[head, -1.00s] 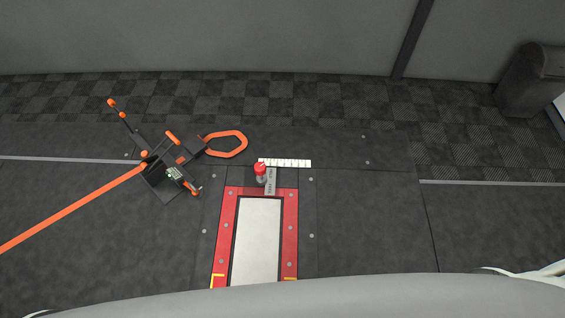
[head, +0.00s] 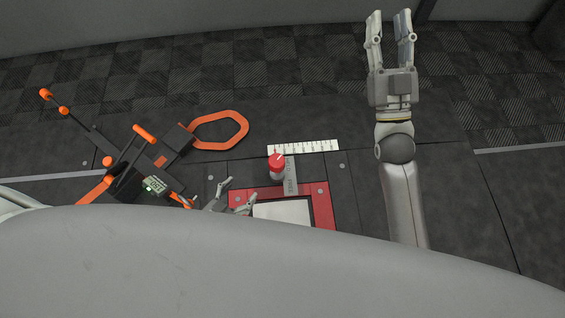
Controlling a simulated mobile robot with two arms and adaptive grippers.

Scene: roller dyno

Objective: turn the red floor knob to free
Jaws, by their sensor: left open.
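The red knob (head: 275,160) stands on a short post at the head of the red-framed floor plate, with a pale mark on its top. A grey label plate (head: 290,177) with small lettering lies just right of it; I cannot read it surely. My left gripper (head: 240,190) is low, left of and nearer me than the knob, open and apart from it. Its arm is mostly hidden behind my grey body. My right gripper (head: 389,22) is raised at the upper right, its fingers spread and empty, far from the knob.
A black and orange device (head: 137,163) with a small green-lit display stands left of my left gripper. An orange loop (head: 219,130) extends from it. A white ruled strip (head: 303,147) lies behind the knob. The red frame (head: 323,205) surrounds a pale plate (head: 282,211).

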